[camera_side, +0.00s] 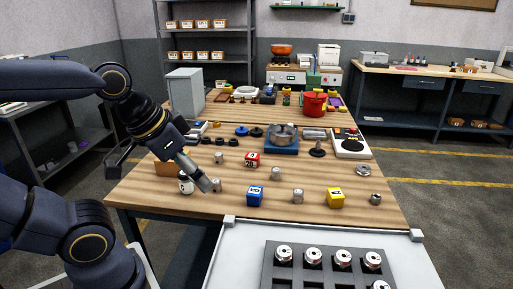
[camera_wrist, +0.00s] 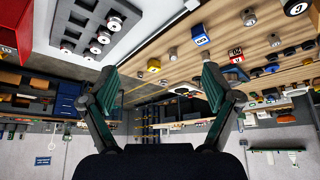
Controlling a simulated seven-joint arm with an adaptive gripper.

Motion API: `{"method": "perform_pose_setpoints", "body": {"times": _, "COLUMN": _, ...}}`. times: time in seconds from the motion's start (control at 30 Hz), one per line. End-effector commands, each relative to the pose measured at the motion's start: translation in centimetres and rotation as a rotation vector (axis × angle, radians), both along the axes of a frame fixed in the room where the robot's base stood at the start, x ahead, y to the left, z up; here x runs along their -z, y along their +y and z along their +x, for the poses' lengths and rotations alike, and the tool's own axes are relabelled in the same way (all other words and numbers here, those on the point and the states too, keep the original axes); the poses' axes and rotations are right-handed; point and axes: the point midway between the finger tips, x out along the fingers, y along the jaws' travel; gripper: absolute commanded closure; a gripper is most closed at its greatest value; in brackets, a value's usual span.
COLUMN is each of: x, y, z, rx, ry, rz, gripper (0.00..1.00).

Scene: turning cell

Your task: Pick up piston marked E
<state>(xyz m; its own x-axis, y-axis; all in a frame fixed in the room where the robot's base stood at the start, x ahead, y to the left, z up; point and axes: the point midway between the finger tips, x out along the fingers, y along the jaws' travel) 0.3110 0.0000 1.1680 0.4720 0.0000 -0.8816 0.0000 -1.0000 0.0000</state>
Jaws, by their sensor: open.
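My gripper (camera_side: 208,184) is in the left part of the side view, over the table's left end. In the wrist view its fingers (camera_wrist: 160,83) are spread wide with nothing between them. A white-topped piston (camera_side: 186,184) stands just left of it in the side view. It also shows at the upper right corner of the wrist view (camera_wrist: 297,7), with a dark mark like a 3 or an upside-down E. Several more white-topped pistons (camera_side: 313,255) sit in a dark tray (camera_side: 262,271) in front. Their marks are too small to read.
A bare metal cylinder (camera_side: 217,185) stands beside my gripper. Blue (camera_side: 255,197), yellow (camera_side: 335,199) and red (camera_side: 252,159) marked blocks stand on the wooden table (camera_side: 310,222). A blue-based fixture (camera_side: 282,148) is behind. The dark tray rests on a white surface (camera_side: 235,255).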

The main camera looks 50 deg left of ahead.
Motion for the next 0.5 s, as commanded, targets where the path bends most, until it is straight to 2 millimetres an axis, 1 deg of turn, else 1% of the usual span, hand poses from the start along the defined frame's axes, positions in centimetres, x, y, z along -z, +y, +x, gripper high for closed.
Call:
{"method": "perform_pose_setpoints", "body": {"times": 0.03, "x": 0.00, "y": 0.00, "z": 0.00, "rx": 0.000, "ry": 0.000, "rz": 0.000, "gripper": 0.22}}
{"method": "perform_pose_setpoints", "body": {"times": 0.13, "x": 0.00, "y": 0.00, "z": 0.00, "rx": 0.000, "ry": 0.000, "rz": 0.000, "gripper": 0.32}}
{"method": "perform_pose_setpoints", "body": {"times": 0.17, "x": 0.00, "y": 0.00, "z": 0.00, "rx": 0.000, "ry": 0.000, "rz": 0.000, "gripper": 0.34}}
{"method": "perform_pose_setpoints", "body": {"times": 0.4, "x": 0.00, "y": 0.00, "z": 0.00, "rx": 0.000, "ry": 0.000, "rz": 0.000, "gripper": 0.34}}
{"method": "perform_pose_setpoints", "body": {"times": 0.5, "x": -0.06, "y": 0.00, "z": 0.09, "rx": 0.027, "ry": -0.005, "rz": 0.015, "gripper": 0.34}}
